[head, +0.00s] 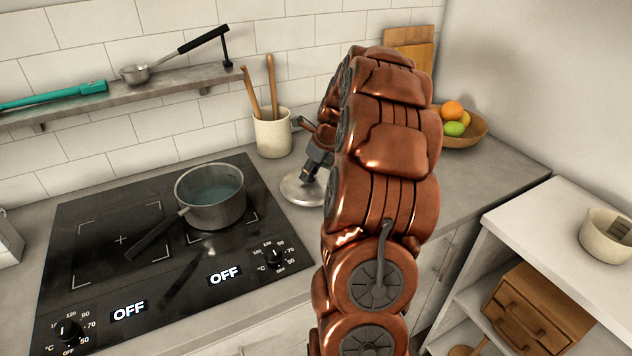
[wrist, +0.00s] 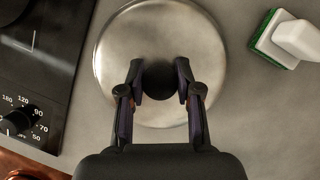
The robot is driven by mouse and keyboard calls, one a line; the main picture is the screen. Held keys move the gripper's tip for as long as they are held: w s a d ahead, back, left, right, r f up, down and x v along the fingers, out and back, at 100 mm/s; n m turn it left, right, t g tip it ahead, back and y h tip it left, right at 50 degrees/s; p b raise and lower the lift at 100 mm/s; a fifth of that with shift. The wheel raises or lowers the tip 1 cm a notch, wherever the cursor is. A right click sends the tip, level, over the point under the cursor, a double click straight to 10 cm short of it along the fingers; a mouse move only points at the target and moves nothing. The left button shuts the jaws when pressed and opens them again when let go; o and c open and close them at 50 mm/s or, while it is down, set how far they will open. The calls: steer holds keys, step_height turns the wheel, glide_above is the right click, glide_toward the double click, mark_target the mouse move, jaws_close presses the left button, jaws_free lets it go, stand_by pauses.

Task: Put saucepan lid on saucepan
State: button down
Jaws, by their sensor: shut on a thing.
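The saucepan lid (head: 300,189) is a round metal disc at the counter, just right of the cooktop. In the wrist view the lid (wrist: 120,50) shows from above, with a dark round knob (wrist: 158,80) at its middle. My gripper (wrist: 158,84) is shut on the knob, a finger on each side. In the head view my gripper (head: 311,172) is partly hidden by my arm, which also covers the lid's right part. The saucepan (head: 212,208) stands uncovered on the cooktop's right back zone, with bluish liquid inside and its dark handle pointing to the front left.
The black cooktop (head: 100,225) has two knobs and OFF displays. A utensil crock (head: 272,135) stands behind the lid. A fruit bowl (head: 470,131) is at the back right. A green and white scrubber (wrist: 280,40) lies right of the lid. A shelf (head: 150,90) hangs above.

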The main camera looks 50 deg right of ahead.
steer(key=shift+r+p, duration=0.55)
steer(key=shift+r, duration=0.4)
steer(key=shift+r+p, duration=1.45)
steer(key=shift+r, duration=1)
